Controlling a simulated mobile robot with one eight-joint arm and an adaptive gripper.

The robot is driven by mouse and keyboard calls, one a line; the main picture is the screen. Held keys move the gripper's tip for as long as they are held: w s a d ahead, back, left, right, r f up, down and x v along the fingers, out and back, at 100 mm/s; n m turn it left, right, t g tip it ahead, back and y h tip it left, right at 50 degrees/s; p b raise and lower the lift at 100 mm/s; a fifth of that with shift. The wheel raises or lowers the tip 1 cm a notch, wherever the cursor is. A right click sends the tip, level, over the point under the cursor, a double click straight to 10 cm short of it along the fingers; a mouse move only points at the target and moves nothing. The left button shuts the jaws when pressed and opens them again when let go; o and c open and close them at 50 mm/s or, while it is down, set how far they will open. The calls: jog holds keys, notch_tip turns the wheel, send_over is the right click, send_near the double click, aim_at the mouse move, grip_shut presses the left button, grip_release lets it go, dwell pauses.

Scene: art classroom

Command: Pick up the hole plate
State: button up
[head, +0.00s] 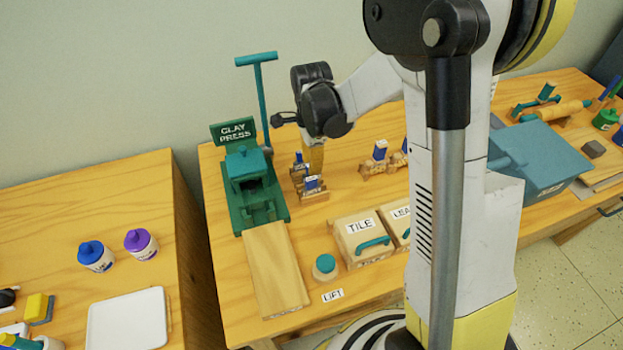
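I cannot pick out the hole plate for certain. Small blue-and-wood pieces with labels too small to read stand in wooden holders behind the lidded boxes. One blue piece (311,183) is in the left holder (312,196), with another blue piece (299,158) behind it. A further blue piece (380,150) stands in the holder to the right. My arm reaches over the table, and its black wrist is above and just behind the left holder. My gripper (316,160) points down there, close to the left pieces. Its fingertips are not clear, so its opening and any contact are hidden.
A green clay press (245,178) with a tall lever stands left of the holders, with a wooden board (272,265) before it. The TILE box (361,242) and a round teal-topped button (325,266) are in front. My column blocks the middle.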

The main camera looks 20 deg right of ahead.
jog(key=shift+f, duration=0.2)
grip_shut()
